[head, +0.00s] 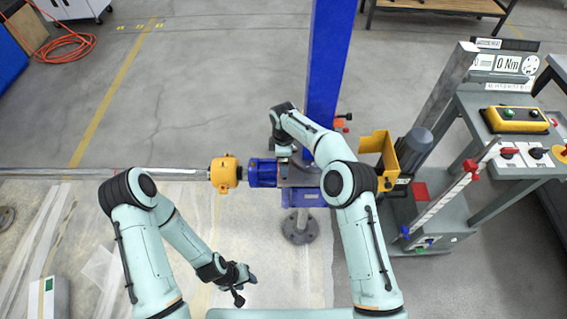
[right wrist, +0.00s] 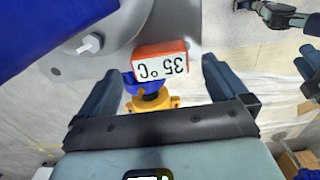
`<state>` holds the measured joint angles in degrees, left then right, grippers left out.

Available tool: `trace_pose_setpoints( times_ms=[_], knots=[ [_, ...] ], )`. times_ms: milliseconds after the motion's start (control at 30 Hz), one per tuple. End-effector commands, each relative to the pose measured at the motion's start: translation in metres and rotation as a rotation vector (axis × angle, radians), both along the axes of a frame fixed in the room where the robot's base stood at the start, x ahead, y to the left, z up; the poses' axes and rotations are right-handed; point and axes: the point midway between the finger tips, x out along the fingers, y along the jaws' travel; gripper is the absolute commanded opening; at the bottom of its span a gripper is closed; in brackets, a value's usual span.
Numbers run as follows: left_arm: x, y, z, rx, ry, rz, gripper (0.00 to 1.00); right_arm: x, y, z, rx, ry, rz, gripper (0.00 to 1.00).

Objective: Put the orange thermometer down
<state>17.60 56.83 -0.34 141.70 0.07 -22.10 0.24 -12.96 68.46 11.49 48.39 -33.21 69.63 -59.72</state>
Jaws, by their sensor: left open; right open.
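The orange thermometer (right wrist: 160,63) shows in the right wrist view as a small orange block with a white face reading 35 °C, upside down in the picture. It is at the edge of a grey metal housing (right wrist: 110,35); whether it rests on it I cannot tell. My right gripper (right wrist: 163,74) is open, one finger on each side of the thermometer with gaps between. In the head view my right arm hides the thermometer, and the right gripper is mostly hidden above the blue and grey jack drive. My left gripper (head: 240,284) is open and empty, low over the floor.
A blue motor (head: 262,173) and yellow coupling (head: 223,174) sit on the shaft line left of the jack. A blue column (head: 328,70) rises behind. A grey bench (head: 500,120) with a yellow button box (head: 514,120) stands right.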

Motion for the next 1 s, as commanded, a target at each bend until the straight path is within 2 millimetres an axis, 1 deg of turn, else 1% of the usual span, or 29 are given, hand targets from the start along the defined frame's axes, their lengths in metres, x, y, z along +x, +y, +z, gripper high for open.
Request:
trace_pose_setpoints(
  times_ms=[33,200,300,400,500,600,1000],
  knots=[
    [0.0,0.0,0.0,0.0,0.0,0.0,0.43,0.001,0.001,0.014,0.001,-0.005,0.001,1.0],
    [0.0,0.0,0.0,0.0,0.0,0.0,0.43,0.001,0.0,0.05,0.001,-0.004,0.0,1.0],
    [0.0,0.0,0.0,0.0,0.0,0.0,0.43,0.001,0.001,0.066,0.001,-0.003,0.0,1.0],
    [0.0,0.0,0.0,0.0,0.0,0.0,0.43,0.0,0.0,0.078,0.0,-0.002,0.0,1.0],
    [0.0,0.0,0.0,0.0,0.0,0.0,0.43,0.0,0.0,0.084,0.0,-0.001,0.001,1.0],
    [0.0,0.0,0.0,0.0,0.0,0.0,0.43,0.0,0.0,0.086,-0.001,0.0,0.001,1.0],
    [0.0,0.0,0.0,0.0,0.0,0.0,0.43,0.0,0.0,0.086,0.0,0.0,0.0,1.0]
  ],
)
